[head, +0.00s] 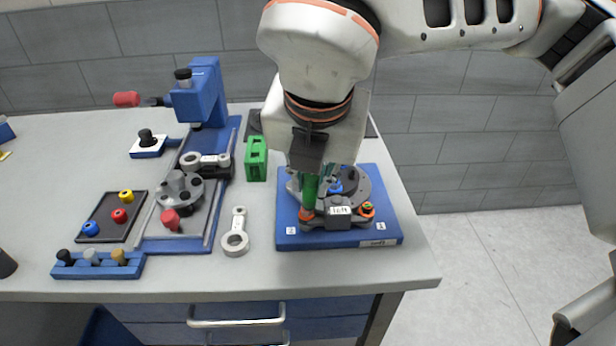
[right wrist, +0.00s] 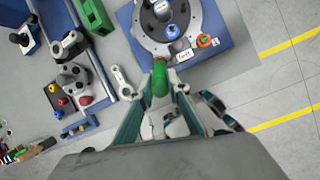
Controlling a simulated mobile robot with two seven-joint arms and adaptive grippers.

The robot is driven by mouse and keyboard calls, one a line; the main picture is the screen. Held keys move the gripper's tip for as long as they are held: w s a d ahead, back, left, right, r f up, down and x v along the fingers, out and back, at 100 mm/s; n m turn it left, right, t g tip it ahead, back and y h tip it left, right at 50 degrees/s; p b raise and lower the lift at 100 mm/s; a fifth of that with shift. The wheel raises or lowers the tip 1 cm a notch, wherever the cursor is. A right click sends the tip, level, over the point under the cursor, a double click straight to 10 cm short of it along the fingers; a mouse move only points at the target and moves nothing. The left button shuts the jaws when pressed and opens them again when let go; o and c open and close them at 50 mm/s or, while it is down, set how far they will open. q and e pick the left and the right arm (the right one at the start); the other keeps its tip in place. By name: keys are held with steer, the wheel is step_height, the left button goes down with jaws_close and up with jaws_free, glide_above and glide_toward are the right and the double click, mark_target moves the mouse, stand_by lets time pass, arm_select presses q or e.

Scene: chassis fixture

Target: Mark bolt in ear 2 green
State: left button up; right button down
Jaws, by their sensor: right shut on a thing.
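My right gripper (head: 312,178) is shut on a green marker (head: 310,192), held about upright over the front left of the round grey chassis part (head: 372,193). The marker also shows between the fingers in the right wrist view (right wrist: 160,85). Its lower end is at or just above an orange-ringed bolt (head: 306,215) in the front left ear; contact cannot be told. Another orange-ringed bolt (head: 368,209), with green at its middle, sits in the front right ear. The small ear labels are too small to read. My left gripper is not in view.
The chassis part rests on a blue base plate (head: 280,241). Further left are a blue press (head: 203,92), a dark tray (head: 92,238) with coloured knobs, and a blue rack (head: 72,271).

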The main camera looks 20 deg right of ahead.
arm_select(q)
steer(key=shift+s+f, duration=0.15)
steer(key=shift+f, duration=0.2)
arm_select(e)
steer(key=shift+w+a+f, duration=0.1)
steer(key=shift+a+f, duration=0.05)
steer(key=shift+a, duration=0.3)
stand_by(0.4)
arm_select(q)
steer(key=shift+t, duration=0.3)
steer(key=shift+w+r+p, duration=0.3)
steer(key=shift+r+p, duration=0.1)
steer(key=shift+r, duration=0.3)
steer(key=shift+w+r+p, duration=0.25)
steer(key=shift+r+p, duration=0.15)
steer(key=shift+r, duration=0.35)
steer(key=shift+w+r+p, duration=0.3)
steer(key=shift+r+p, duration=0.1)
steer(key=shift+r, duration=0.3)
arm_select(e)
steer(key=shift+r, duration=3.15)
steer(key=shift+f, duration=0.1)
